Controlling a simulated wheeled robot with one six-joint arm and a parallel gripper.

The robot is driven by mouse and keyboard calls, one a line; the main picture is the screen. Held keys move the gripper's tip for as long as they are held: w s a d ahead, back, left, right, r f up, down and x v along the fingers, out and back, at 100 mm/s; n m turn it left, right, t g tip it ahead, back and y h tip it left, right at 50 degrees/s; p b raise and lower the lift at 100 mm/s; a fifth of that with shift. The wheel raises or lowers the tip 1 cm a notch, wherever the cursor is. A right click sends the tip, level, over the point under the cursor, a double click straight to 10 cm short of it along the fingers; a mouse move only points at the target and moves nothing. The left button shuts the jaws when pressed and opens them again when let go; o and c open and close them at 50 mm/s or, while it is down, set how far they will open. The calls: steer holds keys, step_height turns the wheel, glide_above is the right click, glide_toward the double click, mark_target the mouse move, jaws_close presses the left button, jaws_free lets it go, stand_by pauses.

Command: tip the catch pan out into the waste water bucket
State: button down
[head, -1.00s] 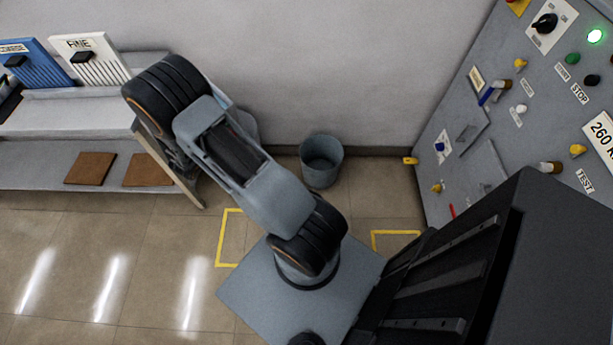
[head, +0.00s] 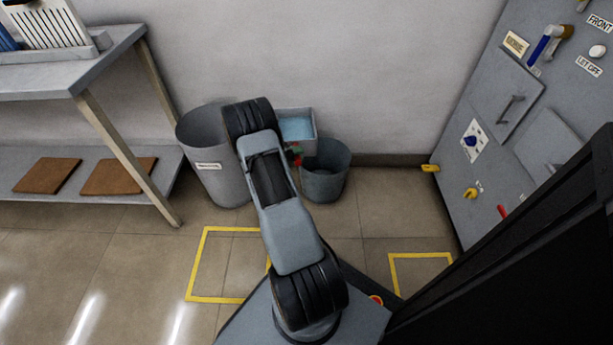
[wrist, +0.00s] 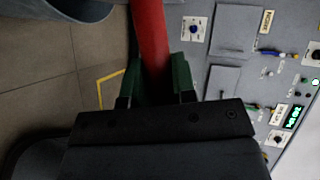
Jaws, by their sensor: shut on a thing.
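The catch pan (head: 297,128) is a pale rectangular pan with blue water in it, seen in the head view near the wall. My gripper (head: 294,156) is just in front of it, partly hidden behind my arm. In the wrist view my gripper (wrist: 158,80) has its green fingers shut on a red handle (wrist: 151,35). The pan itself is not seen there. A grey bucket (head: 324,182), likely the waste water bucket, stands on the floor right of and in front of the pan. I cannot tell whether the pan overlaps its rim.
A larger grey bin (head: 206,172) with an unreadable label stands left of my arm. A bench (head: 90,75) with a lower shelf is at the left. A control panel (head: 480,150) is at the right. Yellow floor markings (head: 205,298) lie in front, with clear floor around them.

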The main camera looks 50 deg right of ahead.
steer(key=s+d+f+m+t+y+p, duration=0.3)
steer(key=s+d+m+t+y+p, duration=0.1)
steer(key=y, duration=0.5)
steer(key=shift+s+d+f+t+p, duration=0.35)
steer(key=shift+s+d+t+p, duration=0.6)
steer(key=shift+t, duration=0.95)
steer(key=shift+s+a+y+p, duration=0.1)
steer(key=shift+a+y+p, duration=0.1)
steer(key=shift+y+p, duration=0.15)
